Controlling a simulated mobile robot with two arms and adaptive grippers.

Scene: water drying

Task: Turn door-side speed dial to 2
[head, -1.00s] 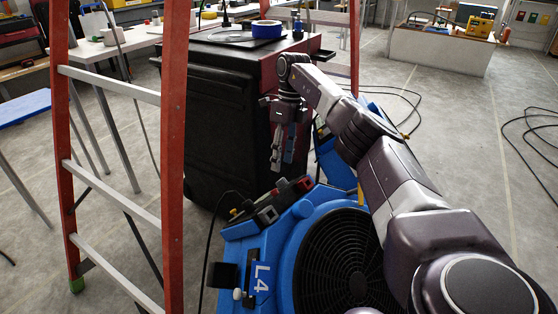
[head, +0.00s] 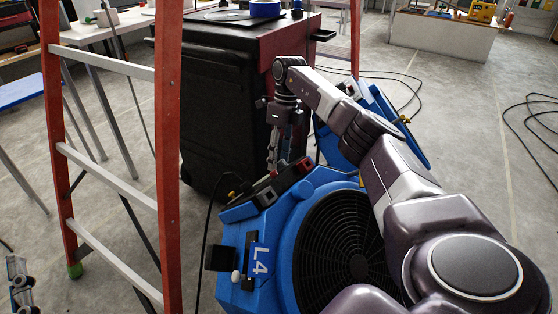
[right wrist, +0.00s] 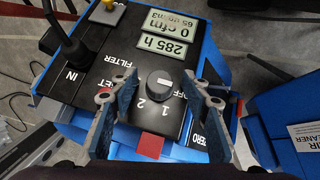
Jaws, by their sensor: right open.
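A round dark speed dial (right wrist: 159,85) shows in the right wrist view on a black panel (right wrist: 95,88), beside printed marks OFF, 1 and 2. A pale line lies across its top; I cannot tell which mark it points to. My right gripper (right wrist: 160,82) is open, its two blue-padded fingers on either side of the dial, apart from it. In the head view the right gripper (head: 274,158) points down at the panel end of the blue L4 machine (head: 238,262); the dial is not distinguishable there. My left gripper (head: 18,283) shows partly at the lower left edge.
A second blue machine (head: 383,118) stands behind my right arm. A black cabinet (head: 215,110) stands behind the L4 machine. A red ladder (head: 168,150) stands at left. A black cord and plug (right wrist: 68,48) rise from the panel. Grey floor is open at right.

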